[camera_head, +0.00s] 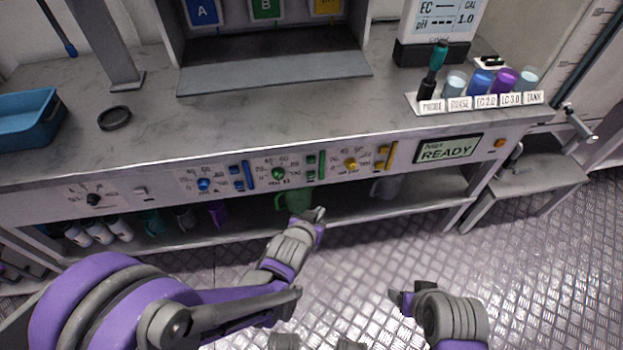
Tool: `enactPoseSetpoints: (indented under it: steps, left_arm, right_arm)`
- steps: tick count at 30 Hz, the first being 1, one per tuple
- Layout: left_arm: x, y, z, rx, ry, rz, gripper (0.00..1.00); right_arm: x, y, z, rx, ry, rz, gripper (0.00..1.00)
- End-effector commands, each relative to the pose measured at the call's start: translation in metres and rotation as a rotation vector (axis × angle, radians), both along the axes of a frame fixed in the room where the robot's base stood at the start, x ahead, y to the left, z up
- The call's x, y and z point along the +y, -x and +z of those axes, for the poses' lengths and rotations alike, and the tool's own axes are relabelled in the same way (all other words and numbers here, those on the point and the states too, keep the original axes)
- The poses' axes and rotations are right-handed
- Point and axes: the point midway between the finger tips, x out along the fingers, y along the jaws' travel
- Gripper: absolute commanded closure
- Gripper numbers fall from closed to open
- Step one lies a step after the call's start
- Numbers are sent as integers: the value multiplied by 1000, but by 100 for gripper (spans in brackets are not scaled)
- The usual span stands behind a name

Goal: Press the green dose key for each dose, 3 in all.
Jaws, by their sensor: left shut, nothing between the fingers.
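The green controls sit on the front panel below the bench top: a green dial (278,174), small green keys (311,171) and a taller green bar key (322,163). Their labels are too small to read. My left gripper (317,213) is shut and empty, in front of and below the green keys, apart from them. My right gripper (398,298) is lower right, over the floor and away from the panel; its fingers are too unclear to judge. The display (447,150) at the panel's right reads "READY".
Blue keys (249,175) are left of the green ones, yellow keys (391,153) right. A green container (298,199) is on the shelf below, behind my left gripper. Labelled cups (481,82) stand at the back right. A blue tray (35,118) is far left.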

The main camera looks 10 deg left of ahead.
Motion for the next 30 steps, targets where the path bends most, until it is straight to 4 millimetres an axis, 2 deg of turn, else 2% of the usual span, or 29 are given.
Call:
enactPoseSetpoints:
  steps: [10,14,30]
  left_arm:
    - [0,-1,0,-1,0,0,100]
    - [2,-7,0,-1,0,1,100]
    - [21,-73,0,0,0,1,100]
  right_arm:
    - [0,0,0,0,0,0,31]
    - [0,0,0,0,0,0,31]
    - [0,0,0,0,0,0,31]
